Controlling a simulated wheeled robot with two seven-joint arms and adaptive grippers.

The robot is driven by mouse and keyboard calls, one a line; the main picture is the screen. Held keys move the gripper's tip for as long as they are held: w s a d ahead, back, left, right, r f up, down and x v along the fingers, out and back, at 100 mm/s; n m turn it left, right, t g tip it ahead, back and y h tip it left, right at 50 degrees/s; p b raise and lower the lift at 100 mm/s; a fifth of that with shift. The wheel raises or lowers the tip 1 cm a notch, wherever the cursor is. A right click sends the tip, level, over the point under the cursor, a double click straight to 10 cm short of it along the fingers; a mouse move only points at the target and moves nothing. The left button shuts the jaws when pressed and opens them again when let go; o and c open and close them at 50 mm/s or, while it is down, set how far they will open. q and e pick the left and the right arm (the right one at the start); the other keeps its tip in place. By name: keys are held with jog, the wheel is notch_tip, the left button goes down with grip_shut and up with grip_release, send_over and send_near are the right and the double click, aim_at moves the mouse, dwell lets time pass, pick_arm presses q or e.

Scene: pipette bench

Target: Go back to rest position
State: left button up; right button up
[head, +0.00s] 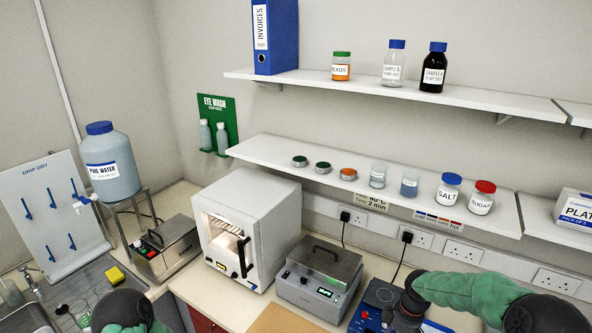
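Neither of my grippers shows in the head view. Of my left arm, only a dark rounded joint and a bit of green sleeve show at the bottom left edge. My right arm comes in from the lower right with a green sleeve and dark joints. Its dark end stands in front of the blue-topped hotplate (371,318) and partly hides it. I cannot tell whether it touches the hotplate. Whether either hand holds anything is hidden below the frame.
A white oven (268,240) with a lit window, a grey bath (321,278) and another steel unit (166,249) stand on the bench. A pure water tank (111,170) is at left above the sink area. Jars line the lower shelf (275,156); bottles stand on the upper shelf (480,98).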

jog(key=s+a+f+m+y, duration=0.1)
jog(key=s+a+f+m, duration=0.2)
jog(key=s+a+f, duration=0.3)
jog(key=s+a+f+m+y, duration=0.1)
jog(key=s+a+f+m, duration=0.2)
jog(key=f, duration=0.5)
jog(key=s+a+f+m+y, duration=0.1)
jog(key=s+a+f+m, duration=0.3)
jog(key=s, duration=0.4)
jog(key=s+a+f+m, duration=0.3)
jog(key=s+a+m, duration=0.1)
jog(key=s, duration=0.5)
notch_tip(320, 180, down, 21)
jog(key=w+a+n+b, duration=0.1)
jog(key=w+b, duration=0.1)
jog(key=b, duration=2)
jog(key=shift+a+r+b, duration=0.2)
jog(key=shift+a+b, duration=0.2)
